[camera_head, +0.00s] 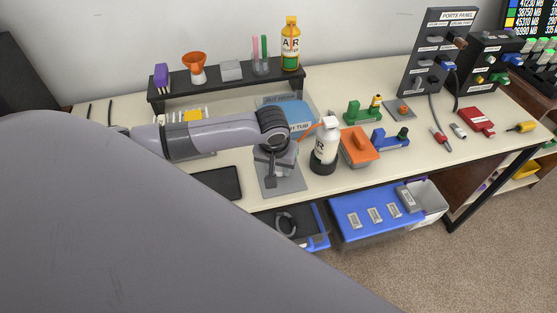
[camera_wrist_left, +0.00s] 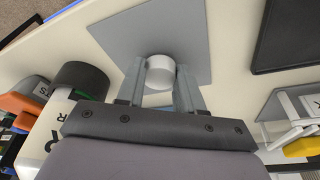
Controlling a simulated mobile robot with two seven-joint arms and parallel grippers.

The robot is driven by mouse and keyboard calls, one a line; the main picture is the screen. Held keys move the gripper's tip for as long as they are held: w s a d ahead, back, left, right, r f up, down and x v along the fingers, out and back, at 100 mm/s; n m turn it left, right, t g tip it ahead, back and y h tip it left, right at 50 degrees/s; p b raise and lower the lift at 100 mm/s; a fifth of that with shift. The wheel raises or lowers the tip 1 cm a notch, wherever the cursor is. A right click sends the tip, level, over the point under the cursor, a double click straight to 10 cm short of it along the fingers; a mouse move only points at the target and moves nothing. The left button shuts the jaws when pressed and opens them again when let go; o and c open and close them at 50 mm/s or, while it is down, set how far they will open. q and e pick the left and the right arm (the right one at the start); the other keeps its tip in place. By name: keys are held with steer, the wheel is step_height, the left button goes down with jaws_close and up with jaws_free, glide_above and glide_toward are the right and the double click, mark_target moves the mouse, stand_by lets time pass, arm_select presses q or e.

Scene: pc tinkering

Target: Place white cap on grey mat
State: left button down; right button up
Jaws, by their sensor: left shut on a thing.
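The white cap (camera_wrist_left: 160,73) is a short white cylinder. It sits between the fingertips of my left gripper (camera_wrist_left: 160,80) in the left wrist view, and the gripper is shut on it. The grey mat (camera_wrist_left: 197,22) lies directly beyond the cap there; I cannot tell whether the cap touches it. In the head view the grey mat (camera_head: 293,187) lies near the table's front edge, with my left gripper (camera_head: 271,182) over it, fingers down. The cap is hidden by the gripper in that view. My right gripper is not in view.
A white air bottle (camera_head: 325,146) in a black holder (camera_head: 323,166) stands close right of the mat. A dark pad (camera_head: 219,182) lies to its left and a blue tub (camera_head: 298,108) behind.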

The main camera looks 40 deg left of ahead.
arm_select(q)
steer(key=shift+f, duration=0.45)
stand_by(0.5)
steer(key=c, duration=0.6)
jaws_free()
steer(key=shift+c, duration=0.2)
steer(key=shift+r, duration=0.1)
steer(key=v, duration=0.7)
steer(key=shift+d, duration=0.1)
